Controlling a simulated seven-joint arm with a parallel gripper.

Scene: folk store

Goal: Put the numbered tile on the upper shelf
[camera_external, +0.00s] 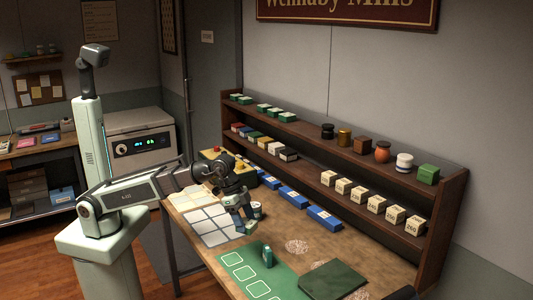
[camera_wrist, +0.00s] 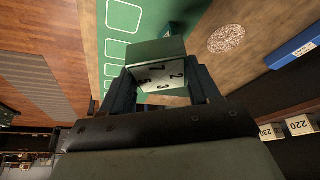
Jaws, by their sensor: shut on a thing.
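My gripper (camera_wrist: 160,85) is shut on the numbered tile (camera_wrist: 158,78), a small block with a pale face bearing several dark digits and a grey-green side. Its fingers press on two opposite sides. In the external view my gripper (camera_external: 246,226) is low over the workbench, near the pale grid sheet; the tile is too small there to make out clearly. The wooden shelf unit stands along the wall behind the bench. Its upper shelf (camera_external: 311,133) carries green boxes at left and several jars and blocks at right, with bare board between them.
The lower shelf holds coloured boxes and several pale numbered boxes (camera_external: 377,203). Blue boxes (camera_external: 323,217) line the bench's back. A green mat (camera_external: 225,262) with white outlines, a small green item (camera_external: 267,256) and a dark green slab (camera_external: 333,281) lie toward the front.

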